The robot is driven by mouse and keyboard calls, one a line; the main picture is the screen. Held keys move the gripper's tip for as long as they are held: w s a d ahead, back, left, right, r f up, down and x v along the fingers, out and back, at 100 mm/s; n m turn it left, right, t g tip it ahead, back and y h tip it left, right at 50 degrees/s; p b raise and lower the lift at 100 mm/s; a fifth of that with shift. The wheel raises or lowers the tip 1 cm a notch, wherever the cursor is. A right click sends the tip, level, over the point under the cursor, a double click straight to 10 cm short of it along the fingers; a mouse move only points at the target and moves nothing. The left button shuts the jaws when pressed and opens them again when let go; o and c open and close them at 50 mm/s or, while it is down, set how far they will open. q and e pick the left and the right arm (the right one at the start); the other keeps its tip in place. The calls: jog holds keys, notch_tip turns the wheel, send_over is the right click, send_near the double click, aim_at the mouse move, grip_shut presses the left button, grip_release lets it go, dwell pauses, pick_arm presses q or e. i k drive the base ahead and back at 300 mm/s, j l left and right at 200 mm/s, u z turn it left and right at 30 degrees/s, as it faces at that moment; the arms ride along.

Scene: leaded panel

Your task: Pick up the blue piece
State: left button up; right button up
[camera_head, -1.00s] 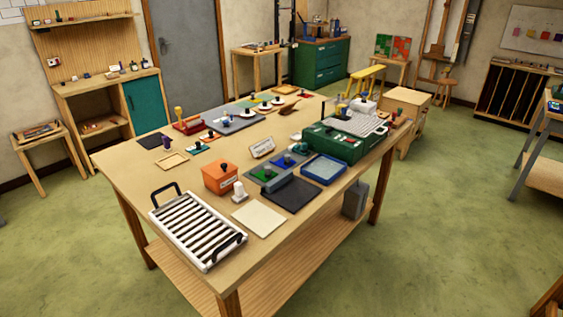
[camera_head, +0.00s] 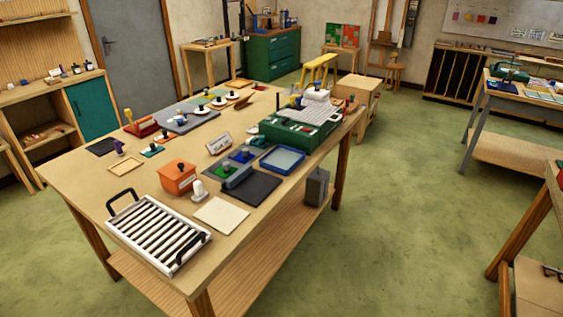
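A blue piece (camera_head: 243,156) with a dark knob lies on a grey mat near the middle of the wooden table (camera_head: 84,174). A green piece (camera_head: 226,168) with a similar knob lies just to its left and nearer. Behind them stands a small white sign (camera_head: 219,143), its text too small to read. To the right is a blue-rimmed tray (camera_head: 283,159). Neither of my grippers shows in the head view.
A white slatted rack (camera_head: 158,234) with black handles, an orange box (camera_head: 178,177), a cream sheet (camera_head: 222,214) and a dark mat (camera_head: 254,187) crowd the near side. A green machine (camera_head: 300,128) stands at the right end. Green floor (camera_head: 405,215) is open to the right.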

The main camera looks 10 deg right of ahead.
aim_at(243, 156)
jog(key=u, duration=0.65)
jog(key=l+u, duration=1.15)
jog(key=l, duration=0.35)
jog(key=k+l+u, duration=0.2)
jog(key=l, duration=0.35)
jog(key=k+l, duration=0.1)
jog(key=l, duration=0.25)
jog(key=k+l, duration=0.1)
jog(key=l, duration=0.25)
jog(key=k+l+u, duration=0.1)
jog(key=l, duration=0.25)
